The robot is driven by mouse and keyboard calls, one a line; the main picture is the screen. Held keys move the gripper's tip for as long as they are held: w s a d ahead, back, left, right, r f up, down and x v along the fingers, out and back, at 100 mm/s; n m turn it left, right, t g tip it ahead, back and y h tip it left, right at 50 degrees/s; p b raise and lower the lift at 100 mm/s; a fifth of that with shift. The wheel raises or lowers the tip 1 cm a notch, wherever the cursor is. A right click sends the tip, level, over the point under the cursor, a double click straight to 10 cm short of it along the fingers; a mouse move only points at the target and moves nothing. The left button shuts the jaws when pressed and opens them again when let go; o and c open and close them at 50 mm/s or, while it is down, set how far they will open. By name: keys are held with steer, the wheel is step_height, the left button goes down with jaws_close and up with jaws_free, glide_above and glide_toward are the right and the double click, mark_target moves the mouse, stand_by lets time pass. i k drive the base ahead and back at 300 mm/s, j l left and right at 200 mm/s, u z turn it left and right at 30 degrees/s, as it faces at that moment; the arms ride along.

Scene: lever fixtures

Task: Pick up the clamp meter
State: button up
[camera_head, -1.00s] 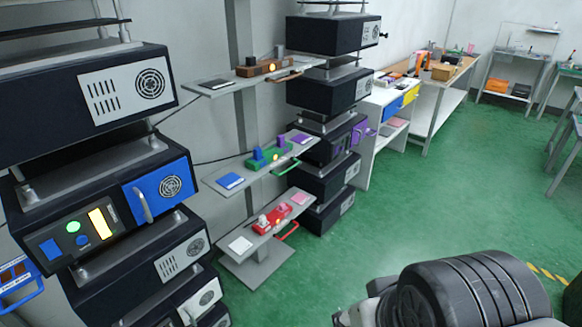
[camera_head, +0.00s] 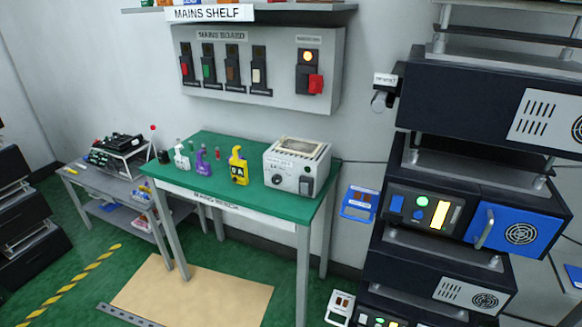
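A green-topped table (camera_head: 215,192) stands in the middle of the view against the wall. On it is a yellow hand-held device (camera_head: 238,166) with dark markings and a hooked top, which looks like a clamp meter. A purple device (camera_head: 202,161) and a white device (camera_head: 181,158) of similar shape stand to its left. The picture is too small to tell exactly what each one is. All three stand upright and apart from each other. My gripper is not in view.
A grey box instrument (camera_head: 297,166) stands right of the yellow device. The mains board (camera_head: 262,92) and a shelf (camera_head: 300,15) hang above. A rack of black units (camera_head: 470,100) stands at right. A tan mat (camera_head: 195,295) lies on the floor before the table.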

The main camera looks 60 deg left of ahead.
mark_target(239, 170)
steer(key=u, duration=2.65)
steer(key=i+j+z, duration=0.15)
steer(key=i, duration=0.4)
steer(key=i+z, duration=0.15)
steer(key=i, duration=0.35)
steer(key=i+j+z, duration=0.15)
steer(key=i, duration=0.4)
steer(key=i+j+z, duration=0.15)
steer(key=i+j, duration=0.25)
steer(key=i, duration=0.1)
